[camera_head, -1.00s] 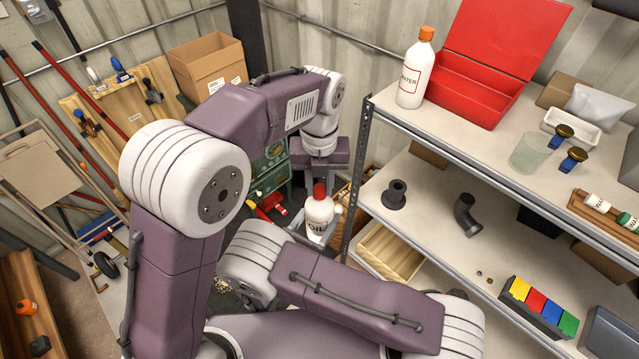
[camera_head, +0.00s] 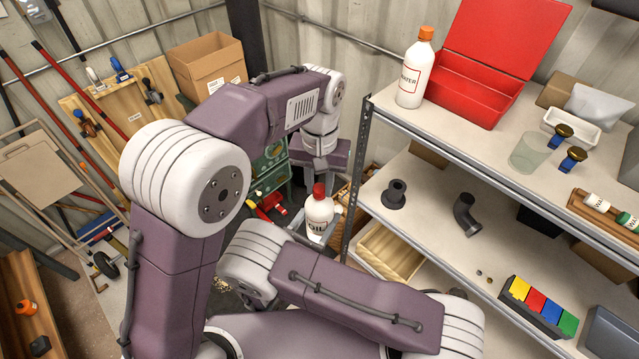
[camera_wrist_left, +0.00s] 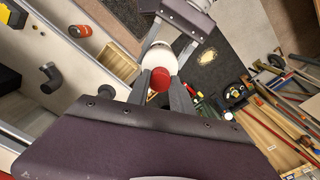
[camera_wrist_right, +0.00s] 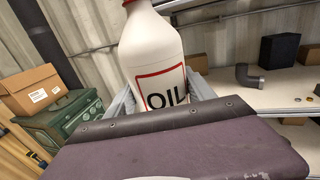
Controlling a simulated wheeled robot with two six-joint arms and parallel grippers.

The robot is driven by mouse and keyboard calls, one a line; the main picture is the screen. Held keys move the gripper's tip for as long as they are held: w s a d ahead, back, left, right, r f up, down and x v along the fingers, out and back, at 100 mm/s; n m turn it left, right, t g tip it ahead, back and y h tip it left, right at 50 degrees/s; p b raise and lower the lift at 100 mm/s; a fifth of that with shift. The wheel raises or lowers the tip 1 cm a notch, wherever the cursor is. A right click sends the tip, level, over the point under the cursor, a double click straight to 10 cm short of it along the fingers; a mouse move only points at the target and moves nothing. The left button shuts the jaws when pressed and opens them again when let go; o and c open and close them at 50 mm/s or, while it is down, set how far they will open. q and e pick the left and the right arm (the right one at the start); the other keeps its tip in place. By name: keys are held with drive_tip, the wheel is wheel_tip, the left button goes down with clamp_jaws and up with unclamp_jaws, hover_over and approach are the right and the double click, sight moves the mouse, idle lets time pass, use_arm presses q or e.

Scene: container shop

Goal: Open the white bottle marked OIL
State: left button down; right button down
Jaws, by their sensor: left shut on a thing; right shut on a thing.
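The white OIL bottle (camera_head: 319,211) stands upright beside the shelf, with its red cap (camera_head: 319,190) on top. It fills the middle of the right wrist view (camera_wrist_right: 153,58), where its label reads OIL and the cap is mostly cut off. My left gripper (camera_wrist_left: 160,82) comes from above and is shut on the red cap, one finger on each side. My right gripper (camera_wrist_right: 158,98) is shut on the bottle's body from the side.
The metal shelf (camera_head: 440,155) stands close on the right, with a WATER bottle (camera_head: 411,80) and an open red box (camera_head: 470,90) on top. A wooden tray (camera_head: 392,252) lies on a lower level. Green metal boxes (camera_head: 268,172) and a cardboard box (camera_head: 208,62) are behind.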

use_arm(q)
drive_tip(key=n, duration=0.6)
drive_tip(key=shift+n, duration=0.3)
drive_tip(key=n, duration=0.6)
drive_tip(key=shift+w+n, duration=0.1)
drive_tip(key=shift+n, duration=0.2)
drive_tip(key=n, duration=1.1)
drive_tip(key=shift+r, duration=0.15)
drive_tip(key=shift+r, duration=1)
drive_tip(key=shift+r, duration=0.1)
